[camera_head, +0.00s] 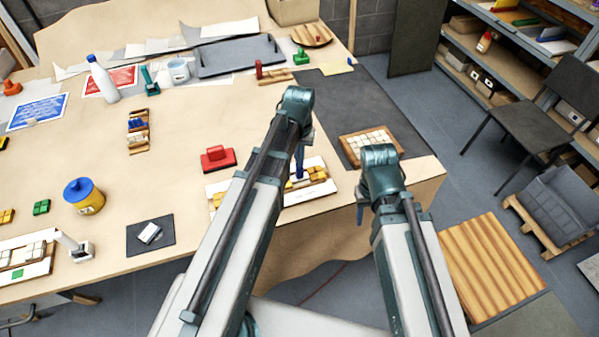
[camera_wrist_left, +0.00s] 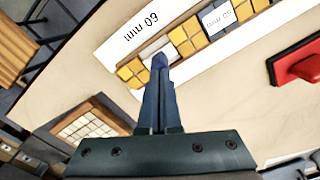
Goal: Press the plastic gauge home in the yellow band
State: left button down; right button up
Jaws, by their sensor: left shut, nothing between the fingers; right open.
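A white panel (camera_wrist_left: 128,35) with upside-down lettering lies on the table and carries a band of yellow blocks (camera_wrist_left: 187,48). The panel also shows in the head view (camera_head: 322,188), partly hidden by my left arm. A pale grey-white piece (camera_wrist_left: 152,46) sits in the band, and a grey lettered piece (camera_wrist_left: 218,19) sits further along it. I cannot tell for sure which is the plastic gauge. My left gripper (camera_wrist_left: 159,62) is shut and empty, its tips at the pale piece; contact is unclear. My right gripper (camera_head: 361,214) is open, past the table's front edge.

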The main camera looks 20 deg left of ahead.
pick_arm(q)
notch_tip(320, 180, up, 8)
jog(key=p, duration=0.7)
jog(key=shift+f, duration=0.15)
jog(key=s+d+f+m+b, duration=0.2)
jog(key=s+d+f+b, duration=0.2)
jog(key=s, duration=0.3)
jog(key=s+d+f+m+y+b, duration=0.1)
jog(key=s+d+f+m+b, duration=0.1)
jog(key=s+d+f+b, duration=0.2)
jog(key=s+d, duration=0.2)
jog(key=s, duration=0.1)
jog(key=shift+s+d+f+m, duration=0.15)
jog(key=shift+d+f+m, duration=0.1)
jog(key=shift+m, duration=0.05)
